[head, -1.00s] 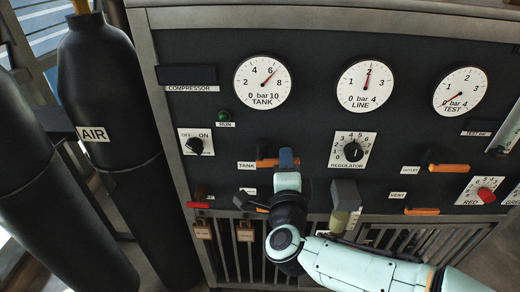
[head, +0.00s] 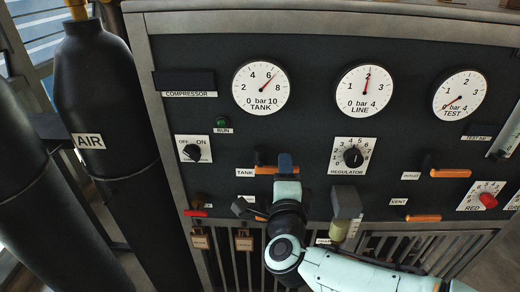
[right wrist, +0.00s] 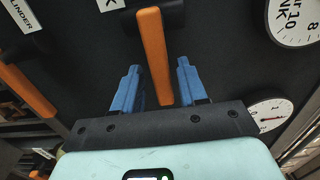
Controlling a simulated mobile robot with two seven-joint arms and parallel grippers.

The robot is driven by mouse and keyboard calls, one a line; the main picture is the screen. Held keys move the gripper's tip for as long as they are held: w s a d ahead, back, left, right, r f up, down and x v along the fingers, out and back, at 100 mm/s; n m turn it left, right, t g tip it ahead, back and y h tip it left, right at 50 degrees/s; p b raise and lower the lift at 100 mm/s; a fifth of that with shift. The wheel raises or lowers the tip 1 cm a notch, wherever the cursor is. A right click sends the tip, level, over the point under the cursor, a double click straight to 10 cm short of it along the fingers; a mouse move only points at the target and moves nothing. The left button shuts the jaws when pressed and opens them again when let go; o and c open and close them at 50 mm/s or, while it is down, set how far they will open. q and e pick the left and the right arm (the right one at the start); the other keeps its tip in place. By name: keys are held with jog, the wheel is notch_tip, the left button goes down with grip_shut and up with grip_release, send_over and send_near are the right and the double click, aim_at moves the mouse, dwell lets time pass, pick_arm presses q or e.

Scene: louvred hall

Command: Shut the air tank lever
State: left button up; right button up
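The air tank lever is an orange bar on a dark hub beside the TANK label. In the head view the tank lever (head: 266,170) lies level, pointing right, its right end hidden by my right gripper (head: 286,163). In the right wrist view the tank lever (right wrist: 154,55) runs between the two blue fingers of my right gripper (right wrist: 158,85). The fingers are apart, one on each side of its free end, with a gap on both sides. My right gripper is open and holds nothing. My left gripper is not in view.
Another orange lever (right wrist: 27,90) is close by, beside a CYLINDER label. The regulator knob (head: 353,157) and a grey block (head: 346,201) are right of my gripper. The outlet lever (head: 450,173) and vent lever (head: 422,218) are farther right. Black air cylinders (head: 120,120) stand at left.

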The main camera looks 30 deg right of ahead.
jog(key=shift+o, duration=0.3)
jog(key=shift+s, duration=0.1)
pick_arm(q)
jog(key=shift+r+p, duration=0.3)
jog(key=shift+p, duration=0.1)
pick_arm(e)
jog(key=v, duration=0.6)
jog(key=shift+s+a, duration=0.25)
jog(key=shift+s, duration=0.05)
jog(key=shift+r, duration=0.1)
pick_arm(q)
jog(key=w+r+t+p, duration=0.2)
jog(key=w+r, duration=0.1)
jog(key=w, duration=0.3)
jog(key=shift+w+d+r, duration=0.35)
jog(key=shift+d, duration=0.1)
pick_arm(e)
jog(key=v, duration=1.3)
jog(key=shift+s+a, duration=0.2)
